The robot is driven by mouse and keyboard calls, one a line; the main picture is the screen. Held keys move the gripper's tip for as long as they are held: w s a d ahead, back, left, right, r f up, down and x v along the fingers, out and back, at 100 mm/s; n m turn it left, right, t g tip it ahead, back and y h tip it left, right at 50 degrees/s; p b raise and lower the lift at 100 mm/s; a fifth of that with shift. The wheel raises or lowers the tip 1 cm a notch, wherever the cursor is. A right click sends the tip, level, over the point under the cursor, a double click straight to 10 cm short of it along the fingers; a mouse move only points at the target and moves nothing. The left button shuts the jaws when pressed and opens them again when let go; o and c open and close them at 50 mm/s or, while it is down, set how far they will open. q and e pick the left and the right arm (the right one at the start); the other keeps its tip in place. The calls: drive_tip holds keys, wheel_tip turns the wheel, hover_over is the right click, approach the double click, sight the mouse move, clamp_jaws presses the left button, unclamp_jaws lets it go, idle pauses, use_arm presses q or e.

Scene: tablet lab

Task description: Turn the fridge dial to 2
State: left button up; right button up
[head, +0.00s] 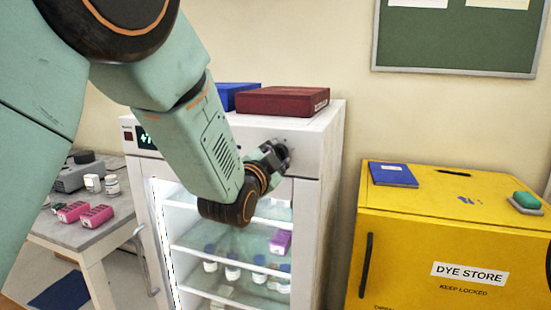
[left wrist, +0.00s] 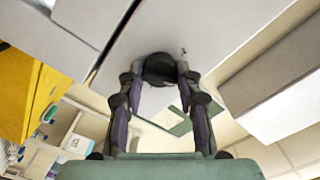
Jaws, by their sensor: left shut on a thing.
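The white glass-fronted fridge (head: 315,150) stands in the middle of the head view, with a dark dial on the right of its top front panel. In the left wrist view the dial (left wrist: 160,68) is a dark round knob between my fingers. My left gripper (head: 273,156) is shut on the dial, with one finger on each side; it also shows in the left wrist view (left wrist: 160,85). The gripper covers most of the dial in the head view, and I cannot read its setting or any numbers. My right gripper is not in view.
A dark red box (head: 282,101) and a blue box (head: 230,92) lie on the fridge top. A yellow dye store cabinet (head: 460,225) stands to the right. A grey table (head: 85,232) with pink racks (head: 97,216) is at left. My left arm hides part of the fridge.

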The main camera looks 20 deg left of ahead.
use_arm(q)
drive_tip(key=shift+f+n, duration=0.15)
drive_tip(key=shift+n, duration=4.75)
drive_tip(key=o, duration=1.1)
drive_tip(key=shift+o, duration=0.2)
drive_tip(key=shift+s, duration=0.1)
drive_tip(key=s, duration=1.2)
drive_tip(key=shift+a, duration=0.2)
drive_tip(key=shift+w, duration=0.1)
